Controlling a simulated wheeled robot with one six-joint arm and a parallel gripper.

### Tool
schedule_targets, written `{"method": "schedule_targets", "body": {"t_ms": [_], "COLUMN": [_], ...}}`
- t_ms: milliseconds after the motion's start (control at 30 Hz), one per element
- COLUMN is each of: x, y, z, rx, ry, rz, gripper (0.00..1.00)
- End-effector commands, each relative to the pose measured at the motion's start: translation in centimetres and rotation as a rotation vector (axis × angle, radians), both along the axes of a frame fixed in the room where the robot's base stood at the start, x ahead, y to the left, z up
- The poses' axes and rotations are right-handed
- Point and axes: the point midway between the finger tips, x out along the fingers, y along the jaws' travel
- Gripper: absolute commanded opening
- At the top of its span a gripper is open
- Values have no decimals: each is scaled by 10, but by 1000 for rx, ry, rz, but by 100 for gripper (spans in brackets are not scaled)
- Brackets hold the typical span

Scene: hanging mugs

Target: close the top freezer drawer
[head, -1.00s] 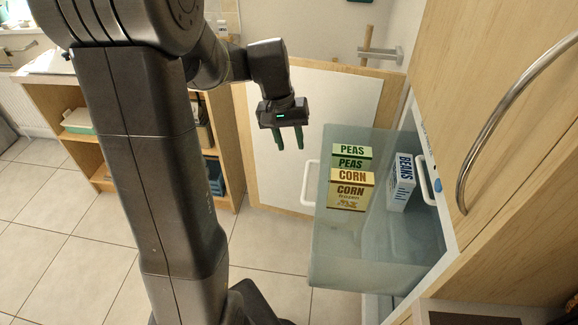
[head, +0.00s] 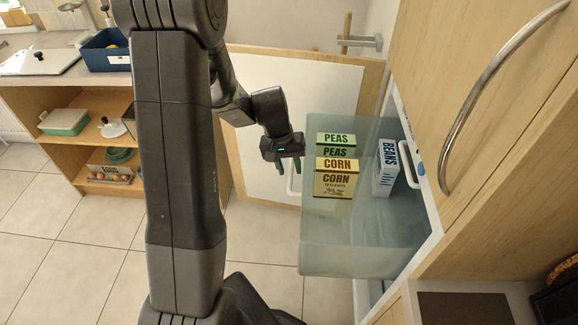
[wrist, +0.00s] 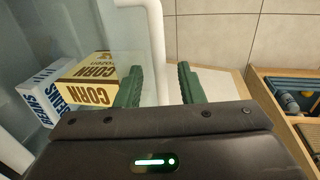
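The clear freezer drawer (head: 330,250) is pulled out of the freezer at the right. It holds a peas box (head: 335,139), a corn box (head: 335,185) and a beans box (head: 385,168). Its white handle (head: 292,186) is on its front face, partly hidden by my gripper (head: 288,167) in the head view. In the wrist view my gripper (wrist: 160,84) is open, with the green fingers on either side of the white handle bar (wrist: 155,40). Whether a finger touches the bar I cannot tell.
The open freezer door (head: 270,85) stands behind the drawer. A wooden cabinet door with a curved metal handle (head: 485,95) is above right. A wooden shelf unit (head: 75,95) stands at the left. The tiled floor (head: 60,220) there is clear.

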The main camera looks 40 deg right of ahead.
Motion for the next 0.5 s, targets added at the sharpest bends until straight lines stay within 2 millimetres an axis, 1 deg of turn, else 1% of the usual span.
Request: {"method": "schedule_targets", "body": {"t_ms": [100,333,467,500], "x": [-1,0,0,0], "y": [0,-1,-1,-1], "z": [-3,-4,-4,-4], "rx": [0,-1,-1,-1], "ry": [0,-1,-1,-1], "rz": [0,0,1,1], "gripper": [35,35,9,2]}}
